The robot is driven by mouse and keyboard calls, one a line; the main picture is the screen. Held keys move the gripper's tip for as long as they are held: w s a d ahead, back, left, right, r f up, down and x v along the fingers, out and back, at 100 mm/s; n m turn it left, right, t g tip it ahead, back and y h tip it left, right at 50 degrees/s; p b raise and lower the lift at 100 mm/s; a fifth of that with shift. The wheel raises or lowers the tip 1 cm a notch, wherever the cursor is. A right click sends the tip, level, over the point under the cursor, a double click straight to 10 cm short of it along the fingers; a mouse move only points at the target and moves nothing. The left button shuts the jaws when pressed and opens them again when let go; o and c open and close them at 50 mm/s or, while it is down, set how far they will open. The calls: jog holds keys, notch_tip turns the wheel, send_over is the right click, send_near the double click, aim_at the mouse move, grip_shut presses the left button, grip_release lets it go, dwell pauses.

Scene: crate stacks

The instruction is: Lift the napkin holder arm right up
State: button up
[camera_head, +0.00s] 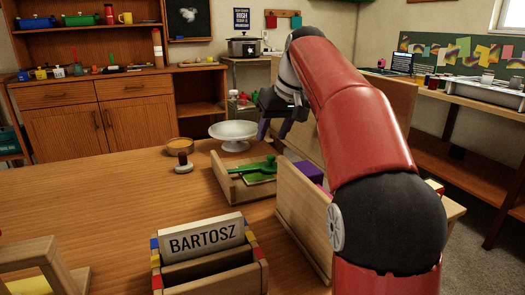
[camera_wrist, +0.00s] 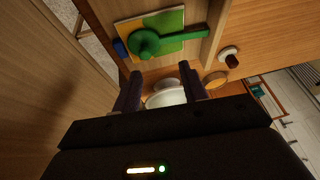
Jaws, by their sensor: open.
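The napkin holder (camera_head: 233,193) is a low wooden tray on the table, in the middle of the head view. Its green arm (camera_head: 252,168) lies low across green and yellow napkins (camera_head: 262,179). In the wrist view the green arm (camera_wrist: 180,41), with a round disc at one end, lies over the napkins (camera_wrist: 166,22) at the top. My gripper (camera_head: 273,132) is open and empty, above and just beyond the holder in the head view. Its two dark fingers (camera_wrist: 160,88) show apart in the wrist view, not touching the green arm.
A tall wooden panel (camera_head: 301,222) stands right of the holder, with a purple block (camera_head: 309,172) behind it. A white pedestal dish (camera_head: 233,130), a bowl (camera_head: 180,147) and a dark-knobbed stamp (camera_head: 183,163) stand nearby. A BARTOSZ card box (camera_head: 207,272) is in front.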

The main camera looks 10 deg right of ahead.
aim_at(271, 156)
jog(key=shift+m+h, duration=0.3)
jog(key=shift+m, duration=0.1)
jog(key=w+f, duration=0.1)
jog(key=f, duration=0.1)
jog(key=w+f+b, duration=0.1)
jog(key=f, duration=0.2)
jog(key=w+d+f+b, duration=0.1)
jog(key=w+f, duration=0.1)
jog(key=shift+f, duration=0.2)
jog(key=shift+s, duration=0.1)
grip_shut()
